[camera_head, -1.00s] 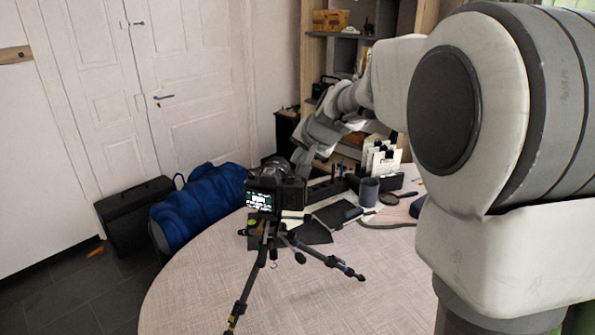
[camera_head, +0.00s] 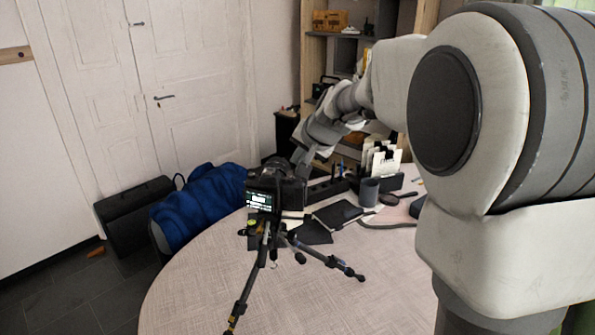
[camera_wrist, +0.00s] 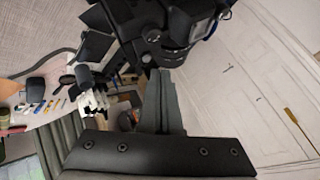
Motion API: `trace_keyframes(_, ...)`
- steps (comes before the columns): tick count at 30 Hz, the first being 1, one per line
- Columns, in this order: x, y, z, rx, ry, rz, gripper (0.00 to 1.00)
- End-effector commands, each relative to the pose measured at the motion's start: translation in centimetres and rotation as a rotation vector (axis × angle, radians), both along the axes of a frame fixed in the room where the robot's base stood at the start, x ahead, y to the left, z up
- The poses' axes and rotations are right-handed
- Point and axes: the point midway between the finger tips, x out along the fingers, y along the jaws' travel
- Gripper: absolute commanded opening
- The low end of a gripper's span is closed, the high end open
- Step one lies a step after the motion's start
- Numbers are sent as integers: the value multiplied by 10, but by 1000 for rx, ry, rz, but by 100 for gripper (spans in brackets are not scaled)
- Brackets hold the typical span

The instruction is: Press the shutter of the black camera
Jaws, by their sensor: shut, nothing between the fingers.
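The black camera (camera_head: 272,188) stands upright on a small tripod (camera_head: 262,262) on the round table, its lit rear screen facing the head view. In the wrist view the black camera (camera_wrist: 165,28) fills the top middle, tilted, partly cut off by the picture edge. My gripper (camera_head: 299,162) is at the camera's top right corner in the head view. In the wrist view my gripper (camera_wrist: 162,76) is shut and empty, with its fingertips close to the camera body. I cannot tell whether they touch it. The shutter button cannot be made out.
The table (camera_head: 200,285) is clear at the front. A dark cup (camera_head: 369,191), a holder with white cards (camera_head: 383,160) and dark flat items lie right of the camera.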

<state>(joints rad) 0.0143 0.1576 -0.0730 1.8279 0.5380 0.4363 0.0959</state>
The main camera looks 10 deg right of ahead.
Motion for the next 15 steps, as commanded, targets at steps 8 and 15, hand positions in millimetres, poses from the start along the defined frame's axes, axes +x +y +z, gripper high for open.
trace_keyframes(8,0,0,0,0,0,0,0)
trace_keyframes(15,0,0,-8,0,0,0,0)
